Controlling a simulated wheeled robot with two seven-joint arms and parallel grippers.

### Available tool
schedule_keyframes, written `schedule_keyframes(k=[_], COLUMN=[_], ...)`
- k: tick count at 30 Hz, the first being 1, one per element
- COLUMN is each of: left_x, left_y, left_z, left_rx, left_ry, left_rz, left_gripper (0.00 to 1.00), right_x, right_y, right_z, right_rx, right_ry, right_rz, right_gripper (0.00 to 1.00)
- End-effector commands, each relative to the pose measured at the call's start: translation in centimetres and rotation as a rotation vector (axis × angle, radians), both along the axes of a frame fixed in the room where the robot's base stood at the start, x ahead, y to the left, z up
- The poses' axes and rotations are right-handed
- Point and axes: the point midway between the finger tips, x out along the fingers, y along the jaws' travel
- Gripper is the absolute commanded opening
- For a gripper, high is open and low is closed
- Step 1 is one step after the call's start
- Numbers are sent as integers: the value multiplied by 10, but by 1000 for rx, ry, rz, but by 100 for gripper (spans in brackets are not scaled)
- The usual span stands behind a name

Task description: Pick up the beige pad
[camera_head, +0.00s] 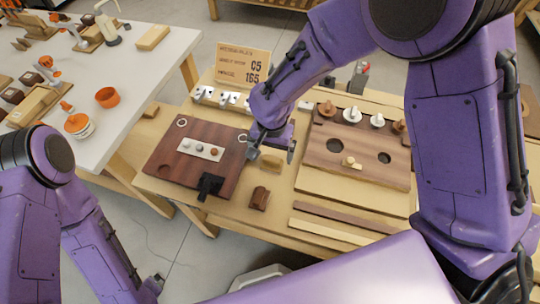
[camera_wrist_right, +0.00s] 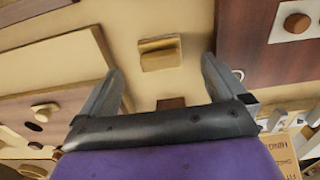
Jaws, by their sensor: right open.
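The beige pad (camera_head: 271,161) is a small block with a raised ridge, lying on the wooden bench between two larger boards. In the right wrist view the pad (camera_wrist_right: 160,53) shows whole, just beyond the fingertips and within the gap between them. My right gripper (camera_head: 272,153) is open and empty, pointing down over the pad. Its two grey fingers also show in the wrist view (camera_wrist_right: 162,70), apart from the pad on either side.
A dark board (camera_head: 160,165) with a knobbed white plate lies left. A board with holes (camera_head: 318,170) lies right. A brown block (camera_head: 259,198) sits nearer me, and strips (camera_head: 335,228) lie at the front. A sign (camera_head: 242,66) stands behind. Another dark brown piece (camera_wrist_right: 171,103) shows between the fingers.

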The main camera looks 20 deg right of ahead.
Motion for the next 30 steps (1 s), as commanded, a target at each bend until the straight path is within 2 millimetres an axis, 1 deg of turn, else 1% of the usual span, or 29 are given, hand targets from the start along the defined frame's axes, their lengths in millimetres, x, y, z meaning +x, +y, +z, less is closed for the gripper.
schedule_keyframes(k=[5, 9, 11, 14, 19, 20, 21, 23, 24, 25, 30], left_x=[-1, 0, 0, 0, 0, 0, 0, 0, 0, 0, 0], left_y=[0, 0, 0, 0, 0, 0, 0, 0, 0, 0, 0], left_z=[5, 11, 11, 11, 11, 11, 11, 11, 11, 11, 11], left_rx=[0, 0, 0, 0, -1, -1, -1, -1, -1, 0, 0], left_ry=[2, 0, 0, 0, 1, 1, 1, 1, 1, 0, 0], left_rz=[0, 0, 0, 0, 0, 0, 0, 0, 0, 0, 0], left_gripper=[98, 98, 98, 98, 98, 98, 98, 98, 98, 98, 98], right_x=[5, 7, 7, 8, 8, 8, 8, 8, 8, 8, 8], right_y=[0, 0, 0, 0, 1, 1, 1, 1, 1, 1, 1], right_z=[-24, -52, -60, -66, -66, -66, -66, -66, -66, -66, -66], right_rx=[0, 0, 0, 0, 0, 0, 0, 0, 0, 0, 1], right_ry=[9, 11, 9, 6, 5, 6, 5, 5, 5, 5, 4], right_rz=[1, 3, 3, 3, 5, 5, 5, 5, 5, 5, 5], right_gripper=[98, 98, 98, 98, 98, 88, 75, 56, 43, 38, 37])
